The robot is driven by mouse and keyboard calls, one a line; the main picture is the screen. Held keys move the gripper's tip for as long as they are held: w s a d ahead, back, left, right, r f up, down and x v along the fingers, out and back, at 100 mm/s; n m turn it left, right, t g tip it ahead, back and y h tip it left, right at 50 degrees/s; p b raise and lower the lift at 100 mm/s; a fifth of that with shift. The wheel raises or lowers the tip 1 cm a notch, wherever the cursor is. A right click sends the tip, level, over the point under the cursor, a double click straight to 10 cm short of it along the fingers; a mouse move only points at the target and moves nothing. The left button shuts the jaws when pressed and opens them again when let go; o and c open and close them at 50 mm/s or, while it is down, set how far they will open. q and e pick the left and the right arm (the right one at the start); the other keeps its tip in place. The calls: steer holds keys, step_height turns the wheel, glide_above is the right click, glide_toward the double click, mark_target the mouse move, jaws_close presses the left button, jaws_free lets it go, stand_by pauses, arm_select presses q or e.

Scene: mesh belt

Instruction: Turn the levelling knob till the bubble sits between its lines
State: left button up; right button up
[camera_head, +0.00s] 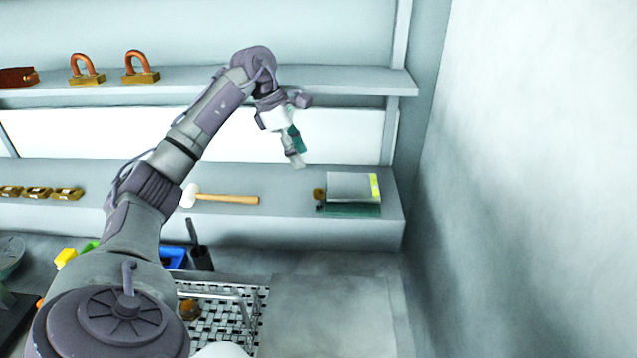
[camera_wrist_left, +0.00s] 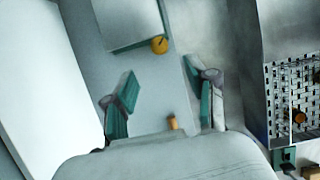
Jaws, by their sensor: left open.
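A grey box-shaped device on a green base (camera_head: 352,187) sits at the right of the lower shelf. A round brass knob (camera_head: 319,194) is at its left side, and a yellow-green vial strip (camera_head: 375,187) is at its right end. The bubble and its lines are too small to make out. My left gripper (camera_head: 295,155) hangs above the shelf, left of the device. In the left wrist view, its green-padded fingers (camera_wrist_left: 162,100) are spread apart with nothing between them. The knob (camera_wrist_left: 159,45) shows beyond the fingertips, clear of them, beside the grey device (camera_wrist_left: 127,20). My right gripper is not in view.
A mallet (camera_head: 230,199) lies left of the device on the lower shelf. Copper-shackled padlocks (camera_head: 141,70) stand on the upper shelf, which overhangs. A mesh belt (camera_head: 235,320) with a brass piece (camera_head: 189,309) is below. A wall (camera_head: 530,180) closes the right.

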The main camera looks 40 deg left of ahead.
arm_select(q)
steer(key=p, duration=0.2)
glide_above(318, 191)
steer(key=s+a, duration=0.2)
step_height(318, 191, down, 5)
steer(key=x, duration=0.4)
steer(key=shift+w+d+f+p, duration=0.2)
steer(key=shift+w+f+p, duration=0.05)
steer(key=shift+w+p, duration=0.05)
steer(key=shift+f, duration=0.2)
jaws_close()
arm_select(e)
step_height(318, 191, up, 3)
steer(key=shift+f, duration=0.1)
